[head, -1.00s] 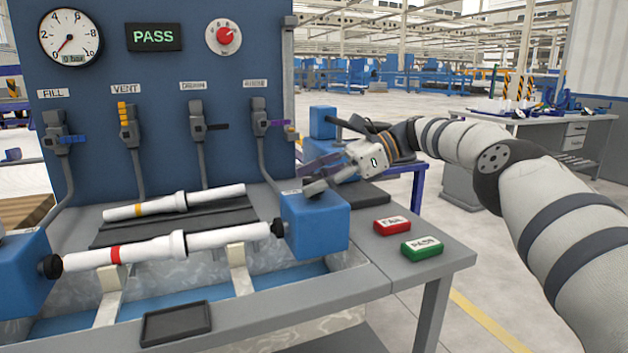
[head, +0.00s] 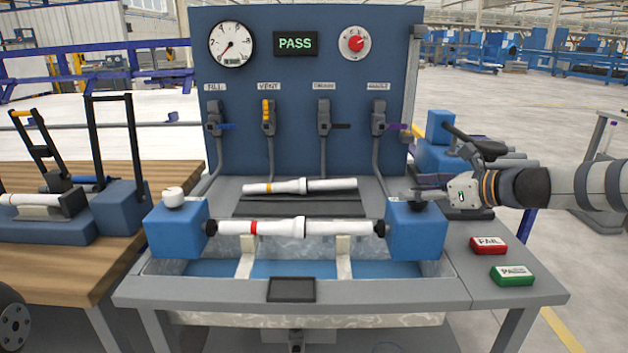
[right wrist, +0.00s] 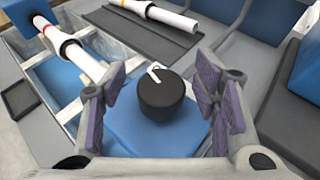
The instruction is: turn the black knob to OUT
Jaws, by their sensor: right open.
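The black knob (right wrist: 162,97) with a white pointer mark sits on top of the right blue block (head: 416,230). In the right wrist view the pointer is at the knob's far side, angled to the left. My right gripper (right wrist: 160,105) is open, with one purple-padded finger on each side of the knob and gaps between pads and knob. In the head view my right gripper (head: 428,195) reaches in from the right over that block and hides most of the knob. No OUT lettering is readable. My left gripper is not in view.
A white pipe with a red band (head: 265,228) spans the two blue blocks above a water trough. A white knob (head: 173,197) tops the left block (head: 175,230). Another pipe (head: 325,186) lies behind. FAIL (head: 488,245) and PASS (head: 512,275) buttons stand front right.

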